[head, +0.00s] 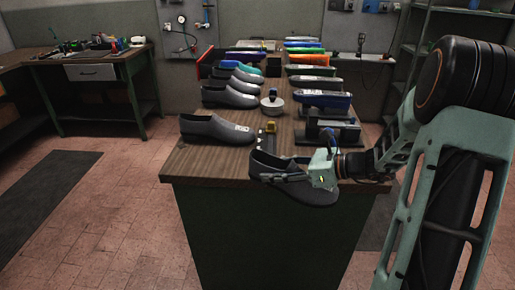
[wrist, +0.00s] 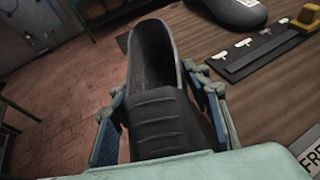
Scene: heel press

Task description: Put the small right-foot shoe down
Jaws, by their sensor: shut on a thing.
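A dark grey slip-on shoe (head: 297,190) is held in my gripper (head: 290,178) at the near edge of the workbench (head: 210,166). In the wrist view the shoe (wrist: 160,100) lies between the two blue-padded fingers of my gripper (wrist: 163,125), which press on its sides. Its open heel end points away from the wrist. I cannot tell whether its sole touches the bench. In the head view part of the shoe extends past the bench's front edge.
Another grey shoe (head: 216,130) stands at the left of the bench, with several more behind it. A black measuring device with a yellow slider (head: 270,127) lies just behind the held shoe. A black stand (head: 331,128) is at the right.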

